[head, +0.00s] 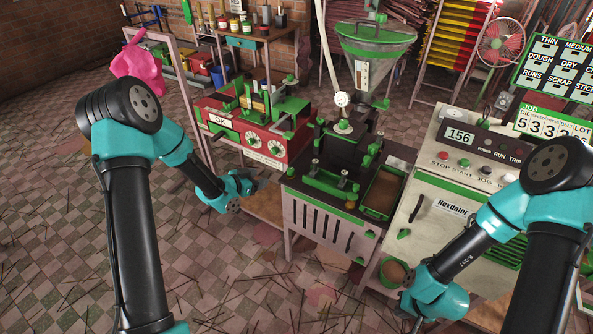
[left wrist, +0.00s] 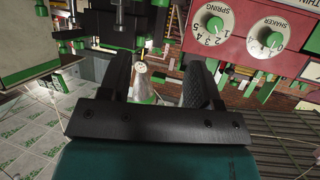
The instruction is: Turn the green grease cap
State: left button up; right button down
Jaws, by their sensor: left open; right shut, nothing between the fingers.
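The black extruder (head: 345,150) stands at the centre with green fittings on it. A round green piece (head: 343,127) sits on its top under a white gauge; I cannot tell for sure whether this is the grease cap. My left gripper (head: 258,183) is open in front of the red machine, left of the extruder and apart from it. In the left wrist view its two fingers (left wrist: 160,82) stand apart, with a pale cone with a green rim (left wrist: 143,82) in the background between them. My right gripper (head: 412,315) is shut and empty, low in front of the white cabinet.
The red machine (head: 255,135) with dials stands left of the extruder; its dials also show in the left wrist view. The white control cabinet (head: 465,205) is at the right. A brown-filled tray (head: 383,190) and hopper (head: 375,45) adjoin the extruder.

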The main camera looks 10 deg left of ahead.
aim_at(289, 170)
pick_arm(q)
jog(key=x, duration=1.7)
jog(key=shift+w+d+f, duration=0.1)
jog(key=shift+w+f, duration=0.05)
jog(key=shift+f, duration=0.05)
jog(key=c, duration=0.9)
jog(key=shift+m+g+h, duration=0.5)
jog(key=shift+m, duration=0.1)
